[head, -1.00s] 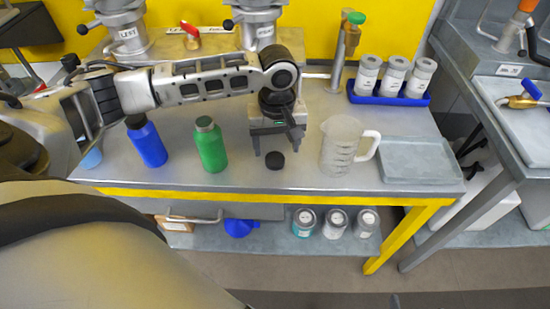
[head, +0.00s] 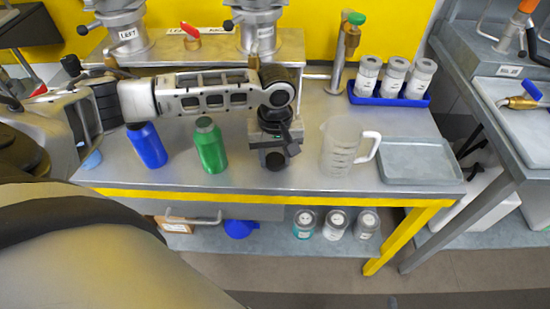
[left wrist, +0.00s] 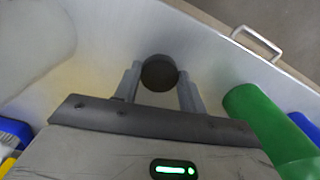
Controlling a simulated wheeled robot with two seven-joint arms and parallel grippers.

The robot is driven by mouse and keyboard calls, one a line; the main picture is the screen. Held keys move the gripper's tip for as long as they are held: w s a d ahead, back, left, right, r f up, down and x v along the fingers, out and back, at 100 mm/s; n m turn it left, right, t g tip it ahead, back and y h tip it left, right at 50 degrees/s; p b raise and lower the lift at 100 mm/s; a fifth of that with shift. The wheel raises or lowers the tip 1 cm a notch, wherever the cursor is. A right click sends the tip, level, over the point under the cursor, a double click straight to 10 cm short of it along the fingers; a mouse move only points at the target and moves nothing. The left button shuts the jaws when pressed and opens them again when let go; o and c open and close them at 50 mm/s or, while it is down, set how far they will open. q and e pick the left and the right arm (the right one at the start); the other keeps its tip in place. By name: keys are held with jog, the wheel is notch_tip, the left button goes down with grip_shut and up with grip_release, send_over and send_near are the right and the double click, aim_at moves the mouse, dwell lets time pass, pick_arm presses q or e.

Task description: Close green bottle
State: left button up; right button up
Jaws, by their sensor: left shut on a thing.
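The green bottle (head: 211,150) stands upright on the steel bench, with no black cap on its grey-green top. It also shows in the left wrist view (left wrist: 262,118), to the right of the fingers. A small round black cap (head: 275,162) is at the bench's front part, right of the green bottle. My left gripper (head: 274,152) points down and is shut on the cap, which shows between the two fingers in the left wrist view (left wrist: 159,73). I cannot tell whether the cap still touches the bench. My right gripper is not in view.
A clear jug (head: 339,150) and a grey tray (head: 421,161) stand to the right. The bench's front edge is close.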

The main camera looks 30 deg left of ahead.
pick_arm(q)
jog(key=shift+r, duration=0.1)
jog(key=shift+r, duration=0.3)
notch_tip(320, 180, up, 2)
jog(key=shift+r, duration=0.1)
jog(key=s+a+r+p, duration=0.1)
jog(key=s+a+r, duration=0.2)
jog(key=s+r, duration=0.7)
jog(key=s, duration=0.3)
jog(key=shift+s+a, duration=0.3)
jog(key=w+d+r+m, duration=0.1)
jog(key=w+d+m, duration=0.7)
jog(key=w+d, duration=0.2)
jog(key=shift+w+d+r, duration=0.15)
jog(key=shift+d+r, duration=0.05)
